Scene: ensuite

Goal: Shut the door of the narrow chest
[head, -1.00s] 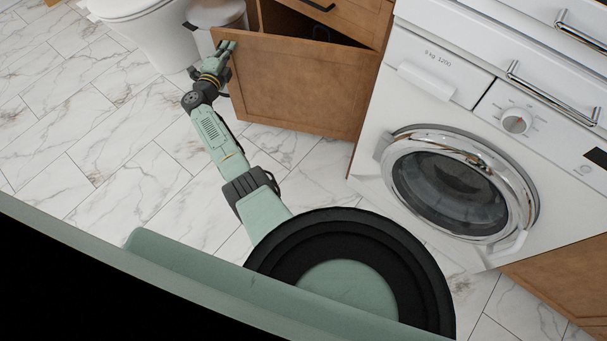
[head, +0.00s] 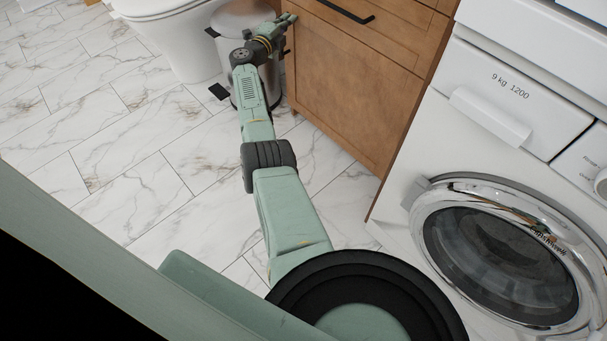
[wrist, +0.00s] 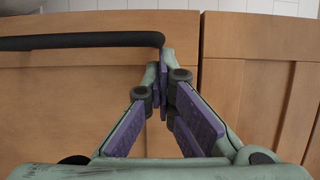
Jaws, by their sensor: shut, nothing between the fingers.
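The narrow chest (head: 425,60) is brown wood and stands left of the washing machine. Its door (head: 350,95) looks flush or nearly flush with the front, with no wide opening visible. My gripper (head: 289,19) is at the door's upper left edge in the head view. In the wrist view my gripper (wrist: 166,75) has its purple-padded fingers together, with nothing between them. The tips lie close to the wooden front, near the end of the black handle (wrist: 80,42); I cannot tell if they touch it.
The washing machine (head: 500,130) stands right of the chest. A metal bin (head: 240,20) and a white toilet (head: 175,30) are behind and left of my arm. The marble-tiled floor (head: 110,150) is clear to the left.

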